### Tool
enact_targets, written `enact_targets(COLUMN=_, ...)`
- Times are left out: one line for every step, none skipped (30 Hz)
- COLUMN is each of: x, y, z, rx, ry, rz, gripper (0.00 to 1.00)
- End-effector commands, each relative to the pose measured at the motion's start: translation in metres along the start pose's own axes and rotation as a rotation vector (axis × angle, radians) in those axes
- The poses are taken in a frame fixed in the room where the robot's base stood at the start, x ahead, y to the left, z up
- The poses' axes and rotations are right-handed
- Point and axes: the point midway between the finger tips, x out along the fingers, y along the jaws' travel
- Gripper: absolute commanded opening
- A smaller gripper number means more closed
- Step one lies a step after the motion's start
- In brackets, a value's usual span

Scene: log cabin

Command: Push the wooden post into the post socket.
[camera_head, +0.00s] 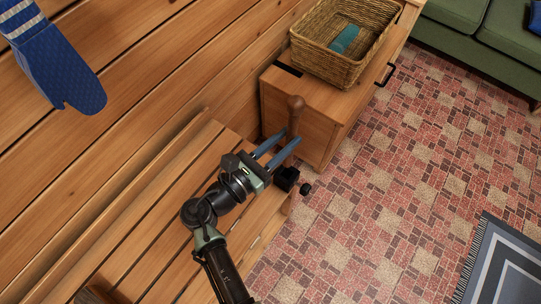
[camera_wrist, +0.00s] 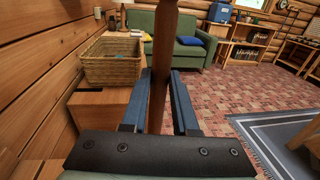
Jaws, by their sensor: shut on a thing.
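The wooden post (camera_head: 294,120) stands roughly upright with a round knob on top. My gripper (camera_head: 290,138) is shut on the post, its two blue fingers on either side of the shaft. The post also rises between the fingers in the wrist view (camera_wrist: 164,45). A black block, which looks like the post socket (camera_head: 286,178), sits at the end of the slatted wooden bench, below the fingers. The post's lower end is hidden by the fingers, so I cannot tell how far it is in the socket.
A small black knob (camera_head: 305,188) projects beside the block. A wooden cabinet (camera_head: 300,125) behind the post carries a wicker basket (camera_head: 325,70). The slatted bench (camera_head: 150,225) lies under my arm. A blue mitt (camera_head: 65,75) hangs on the left wall. Tiled floor (camera_head: 390,190) is open to the right.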

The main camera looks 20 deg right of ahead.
Motion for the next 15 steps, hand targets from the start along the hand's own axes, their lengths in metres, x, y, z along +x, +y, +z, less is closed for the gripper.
enact_targets(x=0.0013, y=0.0001, z=0.0023, rx=0.001, ry=-0.01, rz=0.002, gripper=0.0)
enact_targets(x=0.0016, y=0.0002, z=0.0034, rx=0.001, ry=-0.013, rz=0.003, gripper=0.0)
enact_targets(x=0.0018, y=0.0003, z=0.0042, rx=0.001, ry=-0.016, rz=0.003, gripper=0.0)
enact_targets(x=0.0019, y=0.0004, z=0.0045, rx=0.001, ry=-0.017, rz=0.004, gripper=0.0)
enact_targets(x=0.0019, y=0.0004, z=0.0046, rx=0.001, ry=-0.017, rz=0.004, gripper=0.0)
enact_targets(x=0.0019, y=0.0004, z=0.0045, rx=0.001, ry=-0.016, rz=0.003, gripper=0.0)
enact_targets(x=0.0018, y=0.0004, z=0.0045, rx=0.002, ry=-0.016, rz=0.003, gripper=0.0)
enact_targets(x=0.0018, y=0.0004, z=0.0045, rx=0.002, ry=-0.016, rz=0.003, gripper=0.0)
enact_targets(x=0.0018, y=0.0003, z=0.0044, rx=0.002, ry=-0.015, rz=0.003, gripper=0.0)
enact_targets(x=0.0018, y=0.0003, z=0.0044, rx=0.002, ry=-0.015, rz=0.002, gripper=0.0)
enact_targets(x=0.0018, y=0.0003, z=0.0044, rx=0.002, ry=-0.015, rz=0.002, gripper=0.0)
enact_targets(x=0.0018, y=0.0003, z=0.0046, rx=0.002, ry=-0.015, rz=0.002, gripper=0.0)
enact_targets(x=0.0017, y=0.0004, z=0.0049, rx=0.002, ry=-0.015, rz=0.001, gripper=0.0)
enact_targets(x=0.0016, y=0.0004, z=0.0052, rx=0.002, ry=-0.015, rz=0.001, gripper=0.0)
enact_targets(x=0.0014, y=0.0004, z=0.0058, rx=0.002, ry=-0.016, rz=0.0, gripper=0.0)
